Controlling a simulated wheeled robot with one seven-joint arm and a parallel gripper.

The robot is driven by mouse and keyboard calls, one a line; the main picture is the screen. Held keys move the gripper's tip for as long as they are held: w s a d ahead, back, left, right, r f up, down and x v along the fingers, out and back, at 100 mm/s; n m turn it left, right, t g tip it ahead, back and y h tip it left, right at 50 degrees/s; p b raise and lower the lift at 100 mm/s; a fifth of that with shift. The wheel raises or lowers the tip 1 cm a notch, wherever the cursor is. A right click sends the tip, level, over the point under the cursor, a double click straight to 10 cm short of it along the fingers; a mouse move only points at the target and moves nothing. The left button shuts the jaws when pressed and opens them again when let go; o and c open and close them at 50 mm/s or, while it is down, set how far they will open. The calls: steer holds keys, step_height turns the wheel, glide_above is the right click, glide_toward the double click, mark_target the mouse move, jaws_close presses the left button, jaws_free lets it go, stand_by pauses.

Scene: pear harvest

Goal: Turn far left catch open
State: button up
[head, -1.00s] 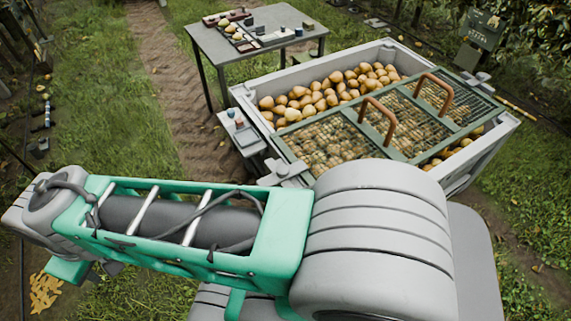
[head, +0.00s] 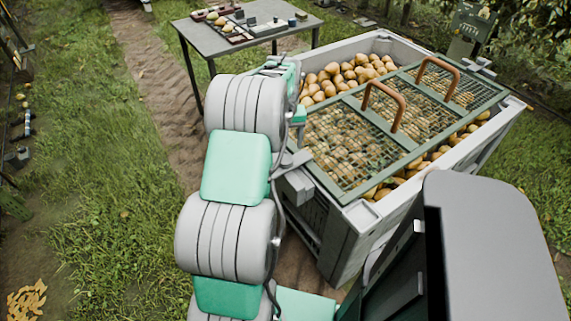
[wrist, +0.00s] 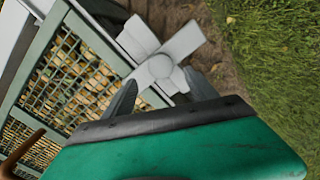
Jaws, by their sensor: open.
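A grey catch (wrist: 160,66) with a round hub and flat arms sits at the edge of the pear bin in the wrist view. In the head view a grey catch (head: 296,161) shows at the bin's left side, partly behind my arm. My gripper (wrist: 160,88) is open, with one dark finger on each side of the catch's hub; I cannot tell whether they touch it. The green mesh lid (head: 352,150) with two brown handles lies on the bin and also shows in the wrist view (wrist: 75,68). My fingers are hard to make out in the head view.
The grey bin (head: 345,235) holds many pears. Another catch (head: 482,66) is at its far right corner. A table (head: 235,43) with small items stands behind the bin.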

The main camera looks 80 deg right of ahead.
mark_target(285, 158)
step_height(285, 158, down, 7)
steer(key=shift+w+f, duration=0.1)
steer(key=shift+f, duration=0.1)
steer(key=shift+c, duration=0.4)
jaws_close()
stand_by(0.3)
steer(key=shift+a, duration=0.15)
steer(key=shift+w, duration=0.1)
